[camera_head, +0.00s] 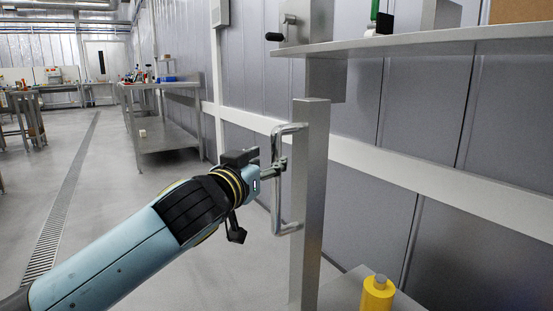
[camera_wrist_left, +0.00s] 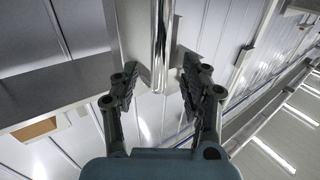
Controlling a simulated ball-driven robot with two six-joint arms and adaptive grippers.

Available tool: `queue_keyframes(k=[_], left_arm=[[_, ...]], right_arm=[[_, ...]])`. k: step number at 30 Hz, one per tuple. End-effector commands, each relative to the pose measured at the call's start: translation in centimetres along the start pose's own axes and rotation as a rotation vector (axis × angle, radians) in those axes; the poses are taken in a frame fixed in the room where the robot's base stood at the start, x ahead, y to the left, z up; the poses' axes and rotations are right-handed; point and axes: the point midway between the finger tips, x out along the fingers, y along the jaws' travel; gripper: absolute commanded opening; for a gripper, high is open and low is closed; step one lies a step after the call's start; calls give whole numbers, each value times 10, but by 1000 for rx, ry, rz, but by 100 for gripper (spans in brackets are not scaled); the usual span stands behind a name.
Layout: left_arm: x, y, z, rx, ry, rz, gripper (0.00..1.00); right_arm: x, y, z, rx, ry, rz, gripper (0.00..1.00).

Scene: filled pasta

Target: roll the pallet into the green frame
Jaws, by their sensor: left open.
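No pallet and no green frame can be made out in either view. A silver bar handle (camera_head: 276,205) is fixed to a tall grey metal upright (camera_head: 311,200) in the head view. My left gripper (camera_head: 279,167) is at the upper part of this handle. In the left wrist view the handle (camera_wrist_left: 160,40) runs down between the two spread fingers of my left gripper (camera_wrist_left: 159,70). The fingers are open, with gaps beside the bar. My right gripper is not in view.
A grey shelf (camera_head: 430,42) juts out at upper right. A yellow bottle (camera_head: 378,293) stands on a low grey surface at lower right. A metal worktable (camera_head: 165,140) stands along the wall farther back. The grey floor (camera_head: 110,190) at left is clear, with a long drain grate (camera_head: 62,203).

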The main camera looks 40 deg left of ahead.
Motion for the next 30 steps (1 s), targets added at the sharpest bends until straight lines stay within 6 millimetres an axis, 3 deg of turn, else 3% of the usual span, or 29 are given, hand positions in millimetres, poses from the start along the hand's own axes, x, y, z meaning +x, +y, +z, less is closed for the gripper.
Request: queue_keyframes(k=[3,9,20,30], left_arm=[[23,0,1,-2,1,-1,46],[46,0,2,-1,-2,0,46],[51,0,1,-1,-1,0,44],[51,0,1,-1,-1,0,0]], right_arm=[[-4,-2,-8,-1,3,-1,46],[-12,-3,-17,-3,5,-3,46],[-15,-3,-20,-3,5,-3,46],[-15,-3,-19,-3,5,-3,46]])
